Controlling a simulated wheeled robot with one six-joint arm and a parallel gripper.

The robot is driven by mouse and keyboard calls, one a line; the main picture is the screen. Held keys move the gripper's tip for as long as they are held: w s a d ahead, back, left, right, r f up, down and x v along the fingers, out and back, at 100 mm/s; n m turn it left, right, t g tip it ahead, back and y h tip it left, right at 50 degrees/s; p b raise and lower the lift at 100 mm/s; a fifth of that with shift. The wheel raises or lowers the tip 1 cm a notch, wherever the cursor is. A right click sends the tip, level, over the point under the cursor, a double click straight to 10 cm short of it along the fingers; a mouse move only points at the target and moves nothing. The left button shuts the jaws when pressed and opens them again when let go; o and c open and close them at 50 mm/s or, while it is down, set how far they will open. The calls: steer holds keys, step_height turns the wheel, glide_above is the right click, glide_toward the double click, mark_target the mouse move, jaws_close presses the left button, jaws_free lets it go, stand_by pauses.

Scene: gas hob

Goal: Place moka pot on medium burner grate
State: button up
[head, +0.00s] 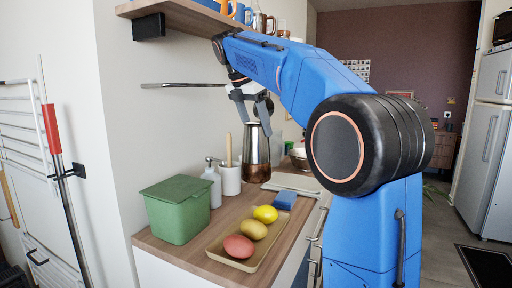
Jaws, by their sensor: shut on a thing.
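The moka pot (256,158) has a silver upper part and a copper-brown base, and it is upright. My gripper (255,120) points down and is shut on the top of the pot, with a finger showing at each side of its upper part. The pot is in front of the wall, just right of a white utensil crock. I cannot tell whether its base is clear of the counter. I cannot make out the hob or the medium burner grate in this view; my arm hides part of the counter beyond.
The counter (200,262) holds a green lidded bin (178,212), a white soap bottle (212,185), the white crock (231,180), a tan tray (217,253) with fruit, and a blue item (285,199). A wall shelf (180,12) with mugs hangs above.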

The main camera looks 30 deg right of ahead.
mark_target(256, 168)
steer(key=shift+f, duration=3.2)
steer(key=shift+w+f, duration=0.1)
steer(key=shift+f, duration=0.2)
steer(key=o, duration=2)
steer(key=shift+o, duration=0.2)
